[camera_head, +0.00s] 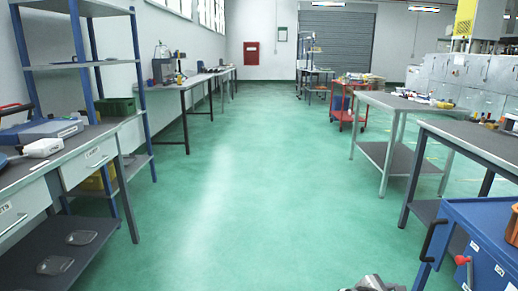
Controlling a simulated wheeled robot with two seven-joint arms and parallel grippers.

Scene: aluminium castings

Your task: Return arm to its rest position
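A small grey and dark piece shows at the bottom edge, right of centre. It looks like part of my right arm or gripper (372,284), but it is mostly cut off by the frame. I cannot tell whether its fingers are open or shut, or whether it holds anything. My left arm and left gripper are not in view. No casting can be made out with certainty.
A workbench with drawers (84,168) and a blue-post shelf rack (138,72) stand at left. A blue cart (478,240) and grey tables (400,103) stand at right. A red trolley (342,116) is farther back. The green floor (240,190) between is clear.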

